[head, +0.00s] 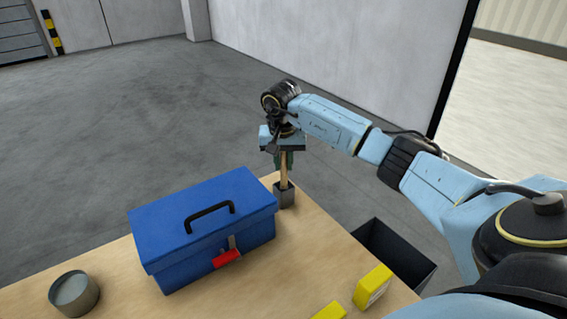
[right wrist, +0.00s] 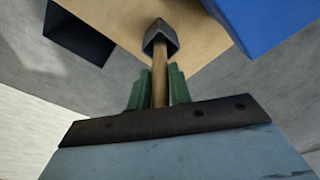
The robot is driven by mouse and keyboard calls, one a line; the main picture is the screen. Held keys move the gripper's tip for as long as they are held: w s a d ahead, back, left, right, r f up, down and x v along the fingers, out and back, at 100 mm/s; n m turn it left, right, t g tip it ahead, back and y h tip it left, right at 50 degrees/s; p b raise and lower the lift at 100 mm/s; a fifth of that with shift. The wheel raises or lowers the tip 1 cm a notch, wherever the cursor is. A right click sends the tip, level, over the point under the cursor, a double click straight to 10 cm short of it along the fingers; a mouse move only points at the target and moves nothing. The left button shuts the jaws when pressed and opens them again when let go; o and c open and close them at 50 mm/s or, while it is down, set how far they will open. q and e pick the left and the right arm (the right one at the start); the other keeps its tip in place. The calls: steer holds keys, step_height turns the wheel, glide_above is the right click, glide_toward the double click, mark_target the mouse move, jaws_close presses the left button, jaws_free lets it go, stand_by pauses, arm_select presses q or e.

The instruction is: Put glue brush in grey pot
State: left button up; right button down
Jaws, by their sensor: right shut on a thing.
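My right gripper (head: 284,160) is shut on the wooden handle of the glue brush (head: 284,175), which is upright near the table's far corner. The handle (right wrist: 159,80) also shows between the green fingers (right wrist: 158,90) in the right wrist view. Its lower end meets a dark grey square piece (head: 285,197) at the tabletop; I cannot tell whether this is the brush's head or a holder around it. A round grey pot (head: 88,297) stands at the table's left, apart from the gripper. My left gripper is not in view.
A blue toolbox (head: 190,215) with a black handle and a red piece (head: 226,260) at its front stands between the brush and the round pot. Yellow boxes (head: 370,287) lie near the front. A dark open bin (head: 420,268) is beyond the table's right edge.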

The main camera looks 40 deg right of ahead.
steer(key=shift+w+f, duration=0.1)
steer(key=shift+f, duration=0.15)
steer(key=c, duration=1.3)
jaws_free()
steer(key=shift+f, duration=0.15)
steer(key=r, duration=0.8)
steer(key=s+a+r, duration=0.1)
steer(key=r, duration=0.3)
steer(key=shift+a+r, duration=0.1)
steer(key=shift+r, duration=0.05)
